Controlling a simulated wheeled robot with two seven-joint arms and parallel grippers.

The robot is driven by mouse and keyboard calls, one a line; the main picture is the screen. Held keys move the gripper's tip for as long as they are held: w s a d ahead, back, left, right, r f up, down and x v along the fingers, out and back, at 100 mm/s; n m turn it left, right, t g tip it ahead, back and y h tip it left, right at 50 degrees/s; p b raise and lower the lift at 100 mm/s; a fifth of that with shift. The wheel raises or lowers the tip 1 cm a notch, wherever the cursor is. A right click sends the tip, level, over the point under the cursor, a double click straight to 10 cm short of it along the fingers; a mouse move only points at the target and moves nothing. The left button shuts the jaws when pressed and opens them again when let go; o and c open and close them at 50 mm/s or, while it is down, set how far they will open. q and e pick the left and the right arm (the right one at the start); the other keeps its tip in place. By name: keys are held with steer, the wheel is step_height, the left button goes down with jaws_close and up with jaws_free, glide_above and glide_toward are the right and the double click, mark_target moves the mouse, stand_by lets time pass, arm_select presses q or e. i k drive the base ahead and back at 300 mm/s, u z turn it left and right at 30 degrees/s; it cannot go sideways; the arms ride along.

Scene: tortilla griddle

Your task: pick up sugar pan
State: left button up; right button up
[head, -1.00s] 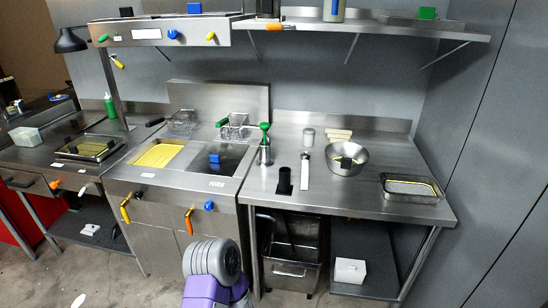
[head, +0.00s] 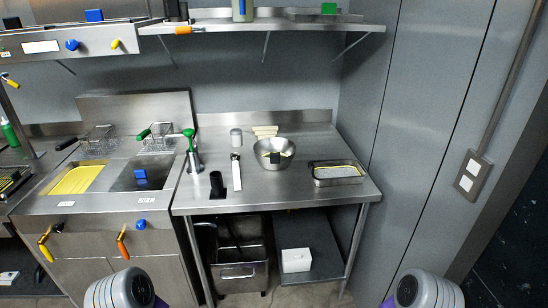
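The sugar pan is most likely the shallow rectangular metal pan (head: 337,181) with pale contents and a yellowish inner edge, on the right part of the steel table. It lies flat near the table's right edge. Two rounded grey parts of my arms show at the bottom of the head view, one left of centre and one at the right. Both are well short of the pan and apart from it. Neither gripper's fingers can be seen.
On the steel table (head: 300,200) are a metal bowl (head: 265,147), a green-topped dispenser (head: 193,150), a black holder (head: 217,185) and a small canister (head: 236,138). Fryers with baskets (head: 98,140) stand left. A wall is close on the right. Open floor lies in front.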

mark_target(333, 172)
steer(key=k, duration=0.45)
steer(key=u, duration=0.8)
steer(key=i, duration=1.25)
steer(key=z, duration=0.4)
